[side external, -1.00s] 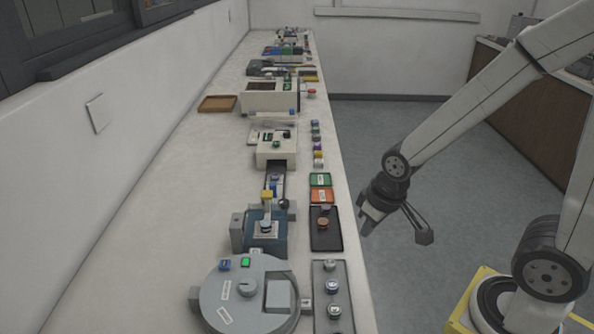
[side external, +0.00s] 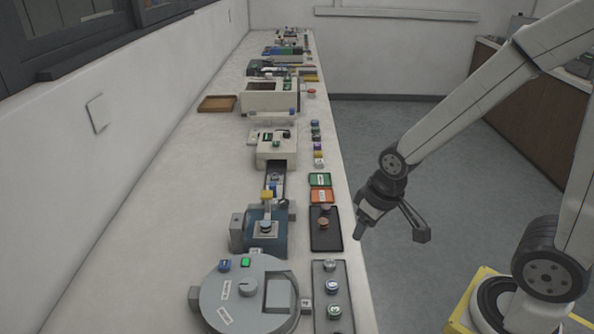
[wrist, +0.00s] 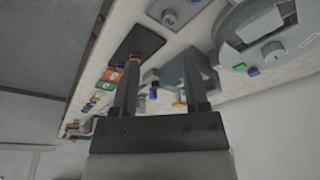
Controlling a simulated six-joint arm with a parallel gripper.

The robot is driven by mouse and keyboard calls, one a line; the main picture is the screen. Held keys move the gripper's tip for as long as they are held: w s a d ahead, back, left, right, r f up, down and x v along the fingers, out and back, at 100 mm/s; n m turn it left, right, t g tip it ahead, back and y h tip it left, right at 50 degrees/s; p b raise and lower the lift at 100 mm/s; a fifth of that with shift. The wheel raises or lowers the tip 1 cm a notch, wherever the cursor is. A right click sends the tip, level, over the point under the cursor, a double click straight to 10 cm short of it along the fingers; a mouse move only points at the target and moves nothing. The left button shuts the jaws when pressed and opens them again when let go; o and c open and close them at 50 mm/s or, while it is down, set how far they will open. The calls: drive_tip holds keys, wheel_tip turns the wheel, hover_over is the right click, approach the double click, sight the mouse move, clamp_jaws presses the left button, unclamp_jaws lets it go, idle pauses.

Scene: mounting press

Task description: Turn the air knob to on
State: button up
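My gripper (side external: 391,232) hangs open and empty past the bench's right edge, over the floor and apart from every machine. In the wrist view its two fingers (wrist: 161,75) are spread wide with nothing between them. A round grey machine (side external: 215,312) at the front of the bench has a grey knob (side external: 248,287) on top. Behind it stands a blue machine (side external: 268,238) with a round piece on its front. A small dark knob (side external: 284,204) sits behind that at the right. No air label is readable, so I cannot tell which knob is the air knob.
A grey tray (side external: 318,290) with round pieces and a black tray (side external: 334,239) lie along the bench edge. Orange (side external: 322,196) and green (side external: 320,180) trays are behind. More machines line the bench.

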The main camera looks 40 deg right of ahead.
drive_tip(key=w+d+g, duration=0.1)
drive_tip(key=w+d, duration=0.1)
drive_tip(key=w, duration=1.4)
drive_tip(key=n+g, duration=0.1)
drive_tip(key=n, duration=0.1)
hover_over(284, 201)
drive_tip(key=f, duration=0.4)
drive_tip(key=shift+s+a+f, duration=0.15)
drive_tip(key=shift+s, duration=0.25)
drive_tip(key=shift+w+f+g, duration=0.25)
drive_tip(key=shift+w+g, duration=0.05)
drive_tip(key=shift+w, duration=0.15)
drive_tip(key=shift+f, duration=0.15)
drive_tip(key=shift+f, duration=3.75)
clamp_jaws()
